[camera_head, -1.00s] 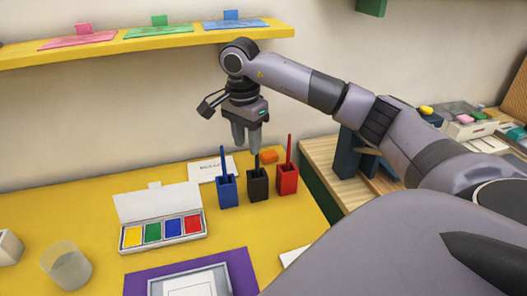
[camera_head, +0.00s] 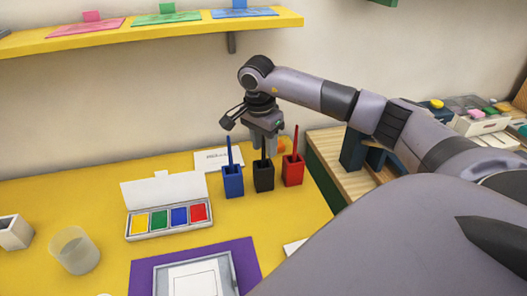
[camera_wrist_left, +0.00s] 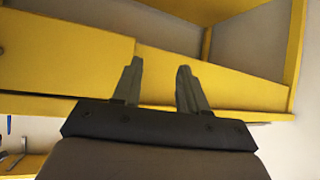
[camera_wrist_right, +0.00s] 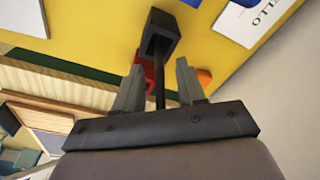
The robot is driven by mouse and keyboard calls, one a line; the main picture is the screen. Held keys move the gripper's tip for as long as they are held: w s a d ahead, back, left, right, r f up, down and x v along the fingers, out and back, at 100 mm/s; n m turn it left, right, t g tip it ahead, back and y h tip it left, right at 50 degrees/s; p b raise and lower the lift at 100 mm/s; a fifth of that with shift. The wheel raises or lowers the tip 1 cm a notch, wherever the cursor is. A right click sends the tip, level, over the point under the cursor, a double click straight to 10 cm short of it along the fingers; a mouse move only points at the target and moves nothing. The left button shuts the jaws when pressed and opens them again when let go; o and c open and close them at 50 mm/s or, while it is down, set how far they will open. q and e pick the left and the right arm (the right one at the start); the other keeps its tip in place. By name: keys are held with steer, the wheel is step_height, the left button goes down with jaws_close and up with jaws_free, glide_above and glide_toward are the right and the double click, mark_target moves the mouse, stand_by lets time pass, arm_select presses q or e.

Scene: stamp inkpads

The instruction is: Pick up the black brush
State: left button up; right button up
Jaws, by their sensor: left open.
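The black brush (camera_wrist_right: 160,92) stands upright in a black square holder (camera_head: 263,176) on the yellow table. My right gripper (camera_head: 264,150) is just above this holder, pointing down. In the right wrist view its two fingers are apart, with the brush handle between them and a gap on each side. In the head view the fingers hide much of the handle. My left gripper (camera_wrist_left: 160,66) is open and empty in front of yellow boards in the left wrist view; it is outside the head view.
A blue holder with a blue brush (camera_head: 233,181) stands just left of the black one, and a red holder with a red brush (camera_head: 292,171) just right. An orange block (camera_wrist_right: 204,79) lies behind. A paint box (camera_head: 168,220) and a cup (camera_head: 74,251) are further left.

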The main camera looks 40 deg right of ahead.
jaws_close()
steer(key=shift+r, duration=0.15)
